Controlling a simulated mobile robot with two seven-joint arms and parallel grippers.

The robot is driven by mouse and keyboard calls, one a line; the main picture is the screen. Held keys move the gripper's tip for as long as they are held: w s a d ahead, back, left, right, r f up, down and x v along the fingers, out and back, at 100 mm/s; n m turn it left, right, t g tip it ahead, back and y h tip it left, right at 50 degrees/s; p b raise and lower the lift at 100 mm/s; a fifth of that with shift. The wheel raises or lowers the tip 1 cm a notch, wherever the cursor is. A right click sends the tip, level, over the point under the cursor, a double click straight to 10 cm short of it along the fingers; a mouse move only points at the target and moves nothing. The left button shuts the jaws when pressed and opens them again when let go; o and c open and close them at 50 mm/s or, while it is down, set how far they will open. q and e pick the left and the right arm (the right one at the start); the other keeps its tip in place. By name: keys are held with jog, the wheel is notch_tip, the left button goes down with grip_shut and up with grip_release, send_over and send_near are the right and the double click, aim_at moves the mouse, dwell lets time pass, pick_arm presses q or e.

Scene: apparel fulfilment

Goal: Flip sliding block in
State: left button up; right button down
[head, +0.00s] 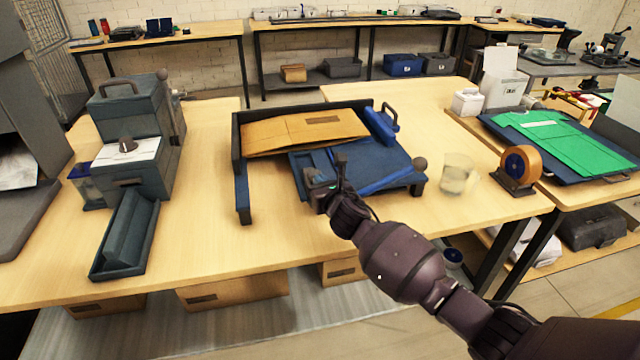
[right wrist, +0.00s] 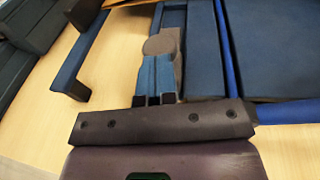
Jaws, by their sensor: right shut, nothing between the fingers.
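A dark blue jig (head: 243,190) stands on the wooden table with a brown folded sheet (head: 306,131) lying across its back part. A blue panel (head: 372,165) lies in its front right. A blue block (head: 381,127) with an arched handle is at the back right corner; I cannot tell whether it is the sliding block. My right gripper (head: 340,160) is at the panel's front left edge. In the right wrist view its fingers (right wrist: 155,98) are together and empty, beside a round grey knob (right wrist: 160,44) on a narrow blue bar. My left gripper is out of view.
A grey-green machine (head: 130,125) with an open tray (head: 125,235) stands left. A clear cup (head: 456,175) and an orange tape roll (head: 520,165) stand right of the jig. A green garment (head: 560,140) lies on the right table.

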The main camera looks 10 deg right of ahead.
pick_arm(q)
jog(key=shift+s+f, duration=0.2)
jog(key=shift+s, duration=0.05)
pick_arm(e)
jog(key=shift+w, duration=0.15)
jog(key=shift+w, duration=0.55)
jog(key=b+x, duration=0.1)
jog(key=x, duration=0.2)
jog(key=d+b+x, duration=0.1)
jog(key=x, duration=0.2)
jog(key=b+x, duration=0.1)
jog(key=x, duration=0.2)
jog(key=shift+w+d+r, duration=0.15)
jog(key=shift+d+r, duration=0.05)
jog(key=shift+r, duration=0.15)
jog(key=w+b, duration=0.1)
jog(key=w, duration=0.2)
jog(key=shift+w+r, duration=0.1)
jog(key=shift+w, duration=0.85)
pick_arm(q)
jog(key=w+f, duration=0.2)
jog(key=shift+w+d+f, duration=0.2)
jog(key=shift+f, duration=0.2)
pick_arm(e)
jog(key=shift+r, duration=0.35)
jog(key=shift+w+r, duration=0.1)
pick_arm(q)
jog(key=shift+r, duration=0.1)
pick_arm(e)
jog(key=shift+d, duration=0.1)
